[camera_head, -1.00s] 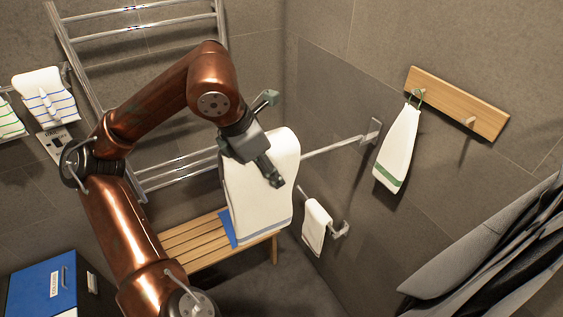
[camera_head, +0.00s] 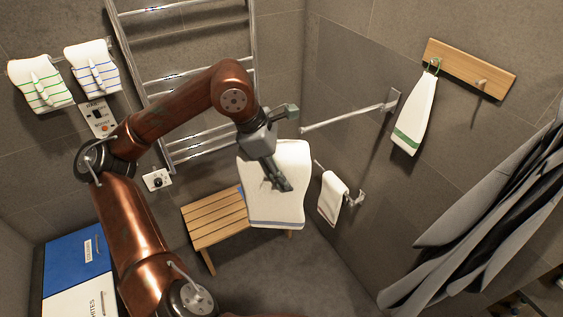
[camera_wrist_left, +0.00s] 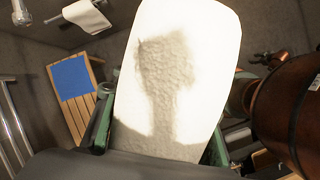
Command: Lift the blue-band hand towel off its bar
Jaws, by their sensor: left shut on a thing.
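The blue-band hand towel (camera_head: 290,203) is white with a grey-blue band along its lower edge. It hangs from my left gripper (camera_head: 280,150) in front of the wooden bench. The gripper is shut on it, with its fingers at either side. The towel also fills the middle of the left wrist view (camera_wrist_left: 180,60), with a shadow on it. The metal bar (camera_head: 345,117) on the right wall is bare, and its free end stands apart from the towel, to the right. My right gripper is not in view.
A wooden slatted bench (camera_head: 213,218) stands below the towel; a blue cloth (camera_wrist_left: 72,78) lies on it. A small white towel (camera_head: 332,195) hangs lower right. A green-band towel (camera_head: 413,115) hangs on a hook. A chrome rack (camera_head: 200,75) stands behind my arm. Dark robes hang at right.

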